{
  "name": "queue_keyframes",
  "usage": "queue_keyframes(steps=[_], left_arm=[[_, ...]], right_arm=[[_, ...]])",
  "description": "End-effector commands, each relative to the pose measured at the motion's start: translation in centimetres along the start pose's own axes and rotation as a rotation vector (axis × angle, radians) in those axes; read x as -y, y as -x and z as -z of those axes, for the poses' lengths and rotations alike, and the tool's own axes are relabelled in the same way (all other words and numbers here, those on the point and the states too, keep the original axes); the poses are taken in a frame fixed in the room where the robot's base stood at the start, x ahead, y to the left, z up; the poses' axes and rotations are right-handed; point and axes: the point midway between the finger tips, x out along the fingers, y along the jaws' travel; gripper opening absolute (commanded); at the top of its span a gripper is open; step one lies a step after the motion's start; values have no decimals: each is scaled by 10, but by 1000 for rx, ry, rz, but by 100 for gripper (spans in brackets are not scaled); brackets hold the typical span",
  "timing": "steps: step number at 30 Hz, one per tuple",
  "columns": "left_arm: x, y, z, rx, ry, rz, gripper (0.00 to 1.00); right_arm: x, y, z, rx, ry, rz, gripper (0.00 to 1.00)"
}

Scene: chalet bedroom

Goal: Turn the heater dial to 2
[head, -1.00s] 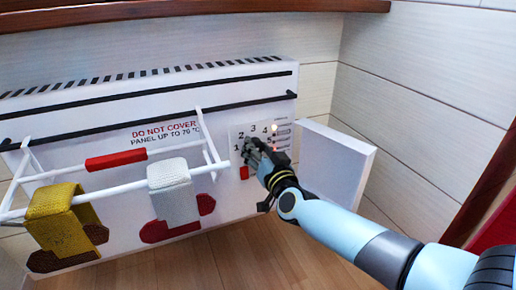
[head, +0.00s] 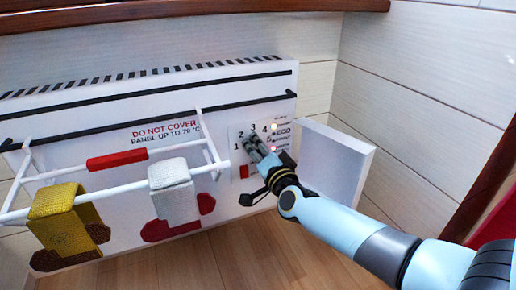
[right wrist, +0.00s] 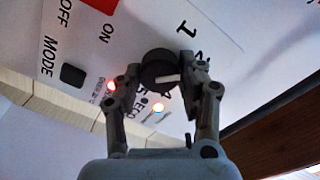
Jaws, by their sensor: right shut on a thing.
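The white heater (head: 80,110) stands against the wall, with a control panel (head: 238,150) at its right end showing numbers 1 to 5. The dark round dial (right wrist: 158,66) with a white pointer mark shows in the right wrist view. My right gripper (right wrist: 165,62) is shut on the dial, a finger on each side. The pointer's number cannot be told, as the fingers cover part of the scale. In the head view my right gripper (head: 254,144) hides the dial. My left gripper is not in view.
A white box-like panel (head: 335,165) is at the right. A red switch (head: 244,171) and a MODE button (right wrist: 72,75) are near the dial.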

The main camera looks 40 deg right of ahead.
Motion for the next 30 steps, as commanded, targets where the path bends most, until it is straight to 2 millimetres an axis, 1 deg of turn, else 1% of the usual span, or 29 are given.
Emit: queue_keyframes(steps=[13,14,18,19,26,29,30], left_arm=[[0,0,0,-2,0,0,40],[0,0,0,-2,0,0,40],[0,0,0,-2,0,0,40],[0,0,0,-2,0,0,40],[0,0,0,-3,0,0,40],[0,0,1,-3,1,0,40],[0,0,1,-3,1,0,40]], right_arm=[[-1,1,-1,2,-10,-2,7],[-1,1,-1,2,-10,-2,42],[-1,1,-1,2,-10,-2,60],[-1,0,0,2,-10,-2,63],[0,0,0,1,-10,-1,63],[-1,5,0,2,-10,-1,63],[-1,10,-1,2,-10,-2,63]])
